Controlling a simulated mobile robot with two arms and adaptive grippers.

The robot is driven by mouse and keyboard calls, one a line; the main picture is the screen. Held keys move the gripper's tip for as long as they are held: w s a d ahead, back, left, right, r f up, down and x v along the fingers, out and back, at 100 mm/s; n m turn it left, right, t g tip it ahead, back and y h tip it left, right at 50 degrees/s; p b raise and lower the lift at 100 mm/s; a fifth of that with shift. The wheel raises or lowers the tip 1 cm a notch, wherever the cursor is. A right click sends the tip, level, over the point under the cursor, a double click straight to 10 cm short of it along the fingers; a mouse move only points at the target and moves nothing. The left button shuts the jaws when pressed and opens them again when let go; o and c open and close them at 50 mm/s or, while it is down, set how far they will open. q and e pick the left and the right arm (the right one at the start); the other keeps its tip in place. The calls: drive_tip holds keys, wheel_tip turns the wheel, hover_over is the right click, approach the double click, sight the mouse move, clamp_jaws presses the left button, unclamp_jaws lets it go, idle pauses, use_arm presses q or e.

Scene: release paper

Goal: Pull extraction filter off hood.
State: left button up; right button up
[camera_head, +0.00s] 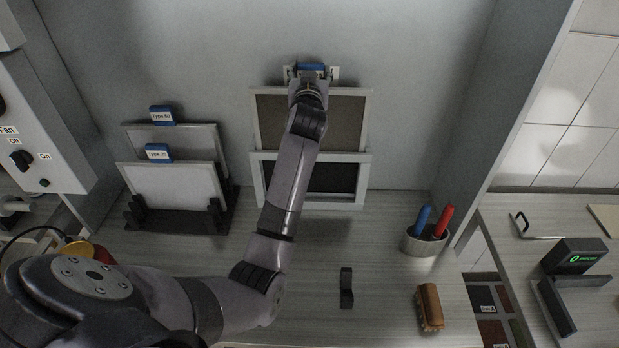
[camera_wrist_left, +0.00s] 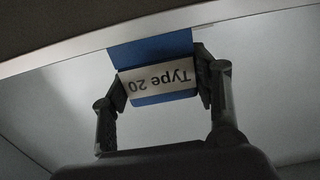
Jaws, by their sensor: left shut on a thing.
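The extraction filter (camera_head: 345,108) is a dark panel with a light frame, upright at the back wall. Its lower part meets the white-framed opening of the hood (camera_head: 365,180) below it. A blue tab (camera_head: 312,67) sits at its top edge. In the left wrist view the blue tab (camera_wrist_left: 155,50) carries a label reading "Type 20". My left gripper (camera_head: 310,78) is at the filter's top, with its fingers closed on both sides of the tab, as the left wrist view (camera_wrist_left: 160,85) shows. My arm hides the middle of the filter. My right gripper is not in view.
A black rack (camera_head: 180,222) at left holds two framed filters with blue tabs, "Type 50" (camera_head: 161,115) and "Type 70" (camera_head: 157,152). A cup (camera_head: 424,243) with blue and red handles, a brown block (camera_head: 430,307) and a black piece (camera_head: 346,288) stand at right. A control panel (camera_head: 40,130) is far left.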

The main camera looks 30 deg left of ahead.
sight(310, 64)
use_arm(q)
drive_tip(key=shift+r, duration=0.2)
drive_tip(key=shift+r, duration=1.9)
drive_tip(key=shift+f, duration=0.15)
